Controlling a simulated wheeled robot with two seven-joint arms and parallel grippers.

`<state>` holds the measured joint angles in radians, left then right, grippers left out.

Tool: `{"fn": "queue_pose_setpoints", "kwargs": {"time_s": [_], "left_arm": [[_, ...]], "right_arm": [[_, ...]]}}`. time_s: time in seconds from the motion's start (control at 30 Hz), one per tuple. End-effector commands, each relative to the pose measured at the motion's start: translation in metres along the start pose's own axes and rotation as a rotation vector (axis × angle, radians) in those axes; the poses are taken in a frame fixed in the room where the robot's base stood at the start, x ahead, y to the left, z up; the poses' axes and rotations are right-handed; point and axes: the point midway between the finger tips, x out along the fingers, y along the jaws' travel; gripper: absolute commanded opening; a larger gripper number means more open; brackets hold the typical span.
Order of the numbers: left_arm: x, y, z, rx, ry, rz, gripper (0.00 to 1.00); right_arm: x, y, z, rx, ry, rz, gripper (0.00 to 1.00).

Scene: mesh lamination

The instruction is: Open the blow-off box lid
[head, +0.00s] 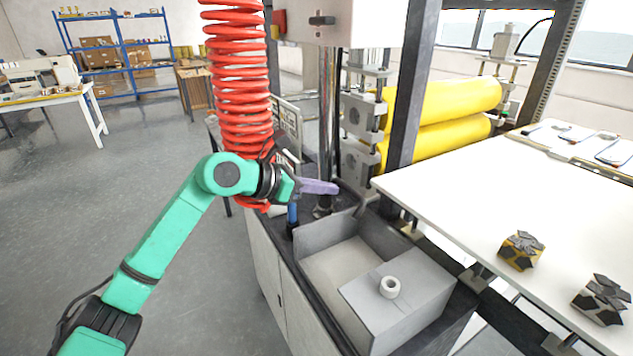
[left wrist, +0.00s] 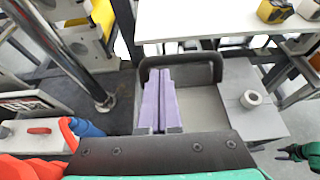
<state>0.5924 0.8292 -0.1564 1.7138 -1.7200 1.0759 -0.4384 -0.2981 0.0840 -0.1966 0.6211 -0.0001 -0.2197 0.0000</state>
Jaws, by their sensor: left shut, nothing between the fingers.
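The grey blow-off box (head: 315,234) stands below and to the right of my left gripper in the head view. Its left part is uncovered and shows a pale inside. A grey lid (head: 367,288) with a round white knob (head: 390,287) covers the right part. In the left wrist view the lid (left wrist: 231,80) and knob (left wrist: 251,99) are at the right. My left gripper (head: 336,188) has purple fingers, shut and empty, above the box's far left rim, apart from the knob. A green and black part at the right edge of the wrist view (left wrist: 290,153) may be my right gripper; its fingers are unclear.
A red coiled hose (head: 237,80) hangs beside my left wrist. A metal post (head: 327,120) stands behind the gripper. Yellow rollers (head: 440,112) are at the back. A white table (head: 480,190) with several small parts borders the box on the right.

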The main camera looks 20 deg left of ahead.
Motion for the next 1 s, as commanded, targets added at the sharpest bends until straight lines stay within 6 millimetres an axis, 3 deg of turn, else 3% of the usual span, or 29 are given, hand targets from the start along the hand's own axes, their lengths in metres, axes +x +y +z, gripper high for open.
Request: {"fn": "queue_pose_setpoints", "kwargs": {"time_s": [0.23,0.37,0.7,1.0], "left_arm": [[-0.001,0.000,0.001,-0.001,0.002,-0.001,0.00],[-0.001,0.000,0.009,-0.001,0.020,-0.001,0.00],[0.010,0.000,0.047,-0.002,0.129,-0.003,0.00],[0.036,0.001,0.082,-0.001,0.125,-0.002,0.00]], "right_arm": [[-0.002,-0.001,0.001,-0.001,-0.003,-0.001,0.50],[-0.013,-0.001,0.001,-0.001,-0.004,-0.002,0.50],[-0.070,-0.006,-0.005,-0.001,-0.003,-0.010,0.50],[-0.089,-0.005,-0.007,-0.002,-0.003,-0.010,0.50]]}}
